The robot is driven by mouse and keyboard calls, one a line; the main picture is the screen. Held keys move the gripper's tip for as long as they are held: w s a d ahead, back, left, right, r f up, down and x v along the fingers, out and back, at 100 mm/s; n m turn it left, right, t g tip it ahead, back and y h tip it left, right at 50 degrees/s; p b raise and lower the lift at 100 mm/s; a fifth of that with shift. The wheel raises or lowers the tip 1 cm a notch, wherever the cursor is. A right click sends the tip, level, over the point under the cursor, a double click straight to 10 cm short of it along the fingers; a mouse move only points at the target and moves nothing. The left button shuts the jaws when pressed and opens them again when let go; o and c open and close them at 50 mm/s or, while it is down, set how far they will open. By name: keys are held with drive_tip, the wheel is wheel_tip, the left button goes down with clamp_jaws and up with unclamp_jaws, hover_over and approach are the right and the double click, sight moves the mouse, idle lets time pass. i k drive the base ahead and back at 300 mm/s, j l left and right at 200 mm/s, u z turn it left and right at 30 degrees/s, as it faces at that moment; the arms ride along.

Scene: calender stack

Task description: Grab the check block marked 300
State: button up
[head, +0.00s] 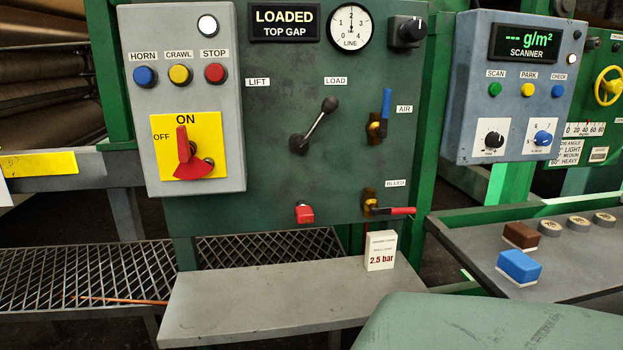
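Three small round grey pieces with dark markings stand in a row on the grey shelf (590,262) at the right: a left one (551,228), a middle one (577,223) and a right one (604,219). They look like the check blocks, but their markings are too small to read, so I cannot tell which is marked 300. My gripper is not in view.
A brown block (520,236) and a blue block (519,267), both with pale undersides, lie left of the round pieces. The scanner box (515,85) hangs above. A white 2.5 bar card (381,251) stands on the mostly clear grey bench (270,300). A green-grey surface fills the bottom right.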

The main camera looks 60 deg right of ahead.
sight(578, 224)
drive_tip(key=l+z, duration=0.1)
drive_tip(key=z, duration=3.2)
drive_tip(key=j+z, duration=0.3)
drive_tip(key=k+j+z, duration=0.1)
drive_tip(key=z, duration=0.2)
drive_tip(key=j+z, duration=0.6)
drive_tip(key=i+j, duration=0.5)
drive_tip(key=i, duration=0.25)
